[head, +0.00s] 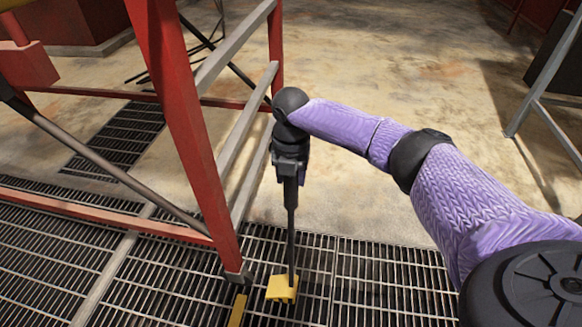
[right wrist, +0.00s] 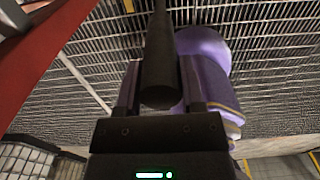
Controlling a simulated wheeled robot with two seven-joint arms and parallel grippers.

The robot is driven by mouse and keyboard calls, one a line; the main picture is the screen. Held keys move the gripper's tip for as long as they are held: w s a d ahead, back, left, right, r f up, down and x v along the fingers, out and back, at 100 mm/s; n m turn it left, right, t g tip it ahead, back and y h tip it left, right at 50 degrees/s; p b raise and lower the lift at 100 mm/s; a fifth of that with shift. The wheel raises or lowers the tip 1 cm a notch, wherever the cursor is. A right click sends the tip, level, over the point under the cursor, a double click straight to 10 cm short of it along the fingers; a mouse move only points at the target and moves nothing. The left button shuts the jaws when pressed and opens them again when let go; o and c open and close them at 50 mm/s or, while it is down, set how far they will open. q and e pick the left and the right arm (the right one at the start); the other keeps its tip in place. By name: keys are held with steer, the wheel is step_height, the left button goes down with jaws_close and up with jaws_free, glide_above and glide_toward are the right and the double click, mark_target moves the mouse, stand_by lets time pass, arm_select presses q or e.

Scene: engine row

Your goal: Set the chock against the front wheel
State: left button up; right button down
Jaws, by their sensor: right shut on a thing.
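The chock (head: 283,289) is a small yellow block at the lower end of a long dark handle (head: 291,225). My right gripper (head: 290,177) points down and is shut on the upper part of this handle. In the right wrist view the handle (right wrist: 158,45) stands between the fingers. The chock hangs at or just above the floor grating, right of a red frame leg; I cannot tell whether it touches. No wheel can be made out in either view. My left gripper is not in view.
A red steel frame (head: 180,110) with grey braces (head: 247,130) stands close on the left. Its leg ends in a dark foot (head: 237,275) near the chock. A yellow strip (head: 237,310) lies below it. The grating (head: 385,285) right of the chock is clear.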

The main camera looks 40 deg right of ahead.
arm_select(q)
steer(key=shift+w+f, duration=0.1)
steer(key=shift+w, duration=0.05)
arm_select(e)
steer(key=shift+w+r, duration=0.1)
steer(key=shift+w, duration=0.1)
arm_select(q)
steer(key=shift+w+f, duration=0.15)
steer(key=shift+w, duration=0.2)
arm_select(e)
steer(key=shift+w+a, duration=0.2)
steer(key=shift+a, duration=0.05)
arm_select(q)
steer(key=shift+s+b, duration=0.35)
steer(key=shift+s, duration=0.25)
arm_select(e)
steer(key=shift+w+a, duration=0.3)
steer(key=shift+w, duration=0.05)
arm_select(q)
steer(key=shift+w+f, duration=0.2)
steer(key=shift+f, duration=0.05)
arm_select(e)
steer(key=shift+w+a, duration=0.2)
steer(key=shift+w, duration=0.05)
